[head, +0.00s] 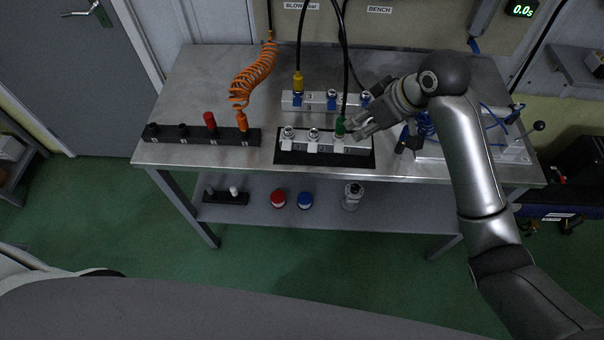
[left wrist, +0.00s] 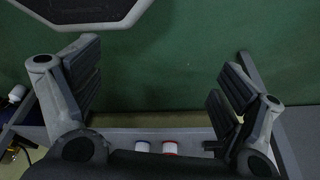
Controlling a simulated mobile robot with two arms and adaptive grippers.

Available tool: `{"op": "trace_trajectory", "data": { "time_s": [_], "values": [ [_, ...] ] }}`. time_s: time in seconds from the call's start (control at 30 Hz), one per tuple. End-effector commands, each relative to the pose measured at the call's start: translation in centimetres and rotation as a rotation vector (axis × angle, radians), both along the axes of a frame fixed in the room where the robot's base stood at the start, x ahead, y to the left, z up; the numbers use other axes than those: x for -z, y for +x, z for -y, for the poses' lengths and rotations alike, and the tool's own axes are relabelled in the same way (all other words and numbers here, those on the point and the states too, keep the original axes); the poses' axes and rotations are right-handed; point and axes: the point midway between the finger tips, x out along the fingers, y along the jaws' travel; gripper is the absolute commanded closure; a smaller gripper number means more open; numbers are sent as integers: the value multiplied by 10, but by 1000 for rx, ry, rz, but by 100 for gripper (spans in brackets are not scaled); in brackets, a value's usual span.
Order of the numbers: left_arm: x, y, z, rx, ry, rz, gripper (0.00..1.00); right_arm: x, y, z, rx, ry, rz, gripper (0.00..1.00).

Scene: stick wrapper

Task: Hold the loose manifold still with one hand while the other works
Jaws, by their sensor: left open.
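The front manifold (head: 300,146), a pale block with several silver ports, lies on a black mat (head: 325,161) on the bench; I take it for the loose one. A green connector (head: 340,126) on a black hose stands at its right part. My right gripper (head: 357,126) is just right of the green connector; whether it touches it or is closed, I cannot tell. My left gripper (left wrist: 160,80) is open and empty, with green floor behind its fingers. It does not show in the head view.
A second manifold (head: 315,106) with blue ports and a yellow connector (head: 298,83) sits behind. A black rack (head: 195,141) with red and orange connectors is at left, with an orange coiled hose (head: 254,76). Blue tubing (head: 425,125) lies at right. The lower shelf (head: 330,213) holds jars.

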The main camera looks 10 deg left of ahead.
Motion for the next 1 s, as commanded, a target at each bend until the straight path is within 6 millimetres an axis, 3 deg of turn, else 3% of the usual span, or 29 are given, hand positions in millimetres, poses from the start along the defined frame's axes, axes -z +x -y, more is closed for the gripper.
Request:
{"op": "trace_trajectory", "data": {
  "time_s": [0.1, 0.27, 0.47, 0.6, 0.8, 1.0],
  "values": [
    [-25, 57, 34, 19, -59, 168, 0, 0, 0, 0, 1, 0, 0, 64],
    [-74, 131, 72, 28, -116, 407, 0, 0, 0, 0, 2, 1, 0, 64],
    [-158, 210, 106, 0, -153, 711, 0, 0, 0, 0, 2, 1, 0, 64],
    [-228, 255, 118, -54, -156, 919, 0, 0, 0, 0, 2, 1, 0, 64],
    [-322, 295, 117, -172, -129, 1161, 0, 0, 0, 0, 2, 1, 0, 64],
    [-377, 308, 108, -270, -97, 1282, 0, 0, 0, 0, 2, 1, 0, 64]
  ]
}}
